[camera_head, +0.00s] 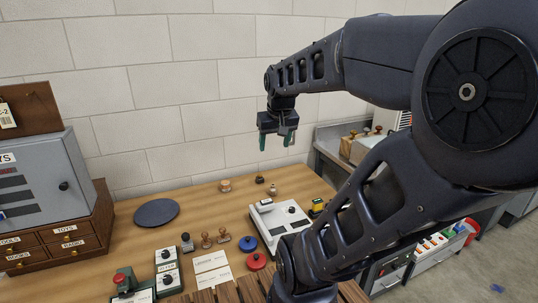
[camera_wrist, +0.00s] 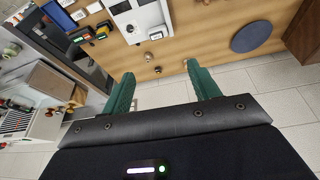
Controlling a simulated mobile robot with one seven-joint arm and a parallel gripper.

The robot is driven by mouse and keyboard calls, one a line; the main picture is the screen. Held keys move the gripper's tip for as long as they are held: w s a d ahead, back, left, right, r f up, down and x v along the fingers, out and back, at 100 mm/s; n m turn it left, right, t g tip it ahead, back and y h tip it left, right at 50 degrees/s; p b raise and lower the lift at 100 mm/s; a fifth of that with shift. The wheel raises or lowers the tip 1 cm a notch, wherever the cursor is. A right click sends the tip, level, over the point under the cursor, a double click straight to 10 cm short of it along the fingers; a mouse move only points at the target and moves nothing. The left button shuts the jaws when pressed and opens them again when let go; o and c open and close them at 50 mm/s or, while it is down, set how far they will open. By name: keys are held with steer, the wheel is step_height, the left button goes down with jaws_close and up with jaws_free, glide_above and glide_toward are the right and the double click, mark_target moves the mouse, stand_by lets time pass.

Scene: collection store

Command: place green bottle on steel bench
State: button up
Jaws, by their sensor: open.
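I cannot make out a green bottle in either view. My gripper (camera_head: 276,140) is open and empty, with green fingers pointing down, held above the far right part of the wooden table. In the wrist view its two green fingers (camera_wrist: 160,76) stand wide apart with nothing between them. A grey metal bench (camera_head: 328,148), which looks like the steel bench, stands beyond the table's right end, partly hidden behind my arm. A wooden box and several wood-handled pieces stand on it.
The wooden table (camera_head: 190,200) bears a dark round disc (camera_head: 156,212), a white scale (camera_head: 281,222), several stamps, a blue lid (camera_head: 248,244), a red lid (camera_head: 257,261) and switch boxes (camera_head: 167,268). A grey cabinet (camera_head: 42,180) stands at left. The wall is close behind.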

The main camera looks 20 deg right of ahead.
steer(key=s+a+f, duration=0.1)
steer(key=s+a, duration=0.3)
steer(key=shift+s+f+n+t+y, duration=0.25)
steer(key=shift+s+n+t+y, duration=0.05)
steer(key=shift+n, duration=0.1)
